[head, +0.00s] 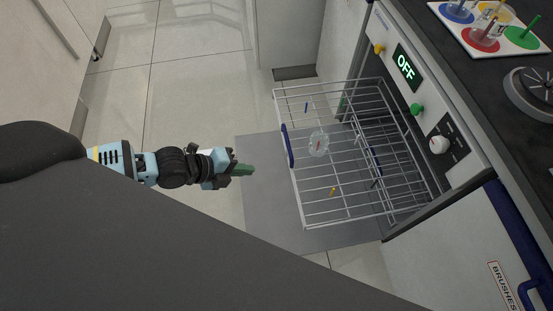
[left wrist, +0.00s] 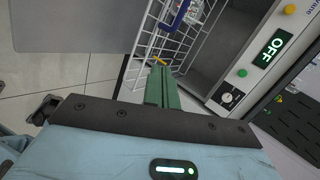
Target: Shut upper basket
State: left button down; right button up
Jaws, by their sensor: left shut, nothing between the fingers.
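The upper basket (head: 310,207) is a white wire rack pulled out of the machine's opening, with a blue handle (head: 287,146) on its front edge. A clear round glass item (head: 318,143) and a few small coloured pieces lie in it. My left gripper (head: 244,170), with green fingers, is shut and empty. It is left of the basket's front, apart from the handle. In the left wrist view the shut fingers (left wrist: 160,88) point toward the basket (left wrist: 150,42), and its blue handle (left wrist: 180,14) shows at the top. My right gripper is not in view.
A grey flat panel (head: 262,215) lies beneath the basket, apparently the open door. The machine's front has an OFF display (head: 405,66), a green button (head: 417,109) and a knob (head: 439,144). A blue-handled drawer labelled BRUSHES (head: 500,285) is at lower right. Tiled floor left is clear.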

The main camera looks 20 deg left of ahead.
pick_arm(q)
jog(key=w+a+r+b+x, duration=0.1)
jog(key=w+x, duration=0.1)
jog(key=x, duration=1.1)
jog(key=shift+w+m+b, duration=0.25)
jog(key=shift+m+b, duration=0.15)
jog(key=shift+d+r, duration=0.15)
